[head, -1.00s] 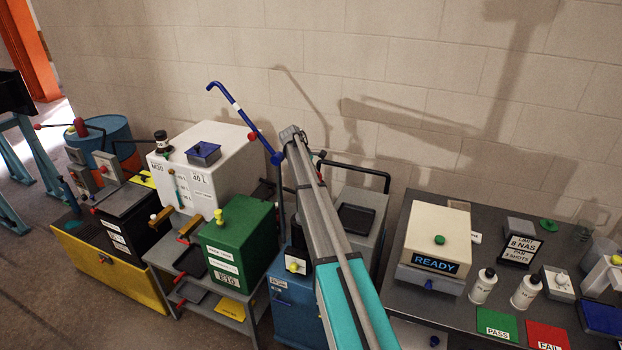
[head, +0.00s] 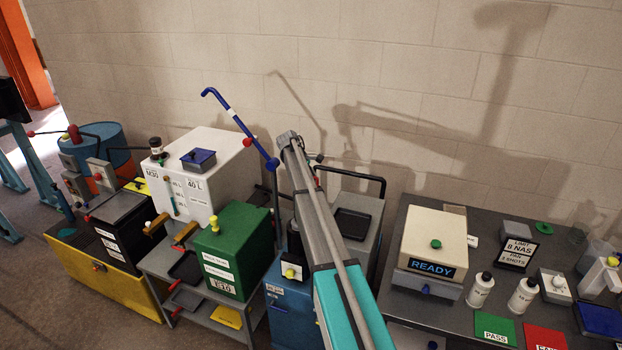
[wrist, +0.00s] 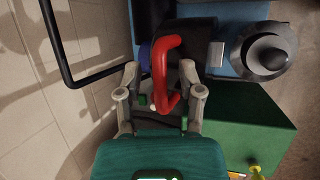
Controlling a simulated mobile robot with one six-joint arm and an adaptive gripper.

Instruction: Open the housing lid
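In the wrist view, a red curved handle (wrist: 163,70) stands between the fingers of my gripper (wrist: 160,72). The fingers are apart, and the right one is close to the handle; I cannot tell whether it touches. Under the handle are a blue collar (wrist: 144,54) and a dark block (wrist: 196,38), which may be the housing and its lid. I cannot tell whether the lid is shut. In the head view, my arm hides most of this place above the blue cart (head: 292,312), and my gripper is not clearly seen.
A black tube rail (wrist: 62,72) runs near the wall. In the head view, the green tank (head: 232,250) stands left of the cart and a bench (head: 455,318) right.

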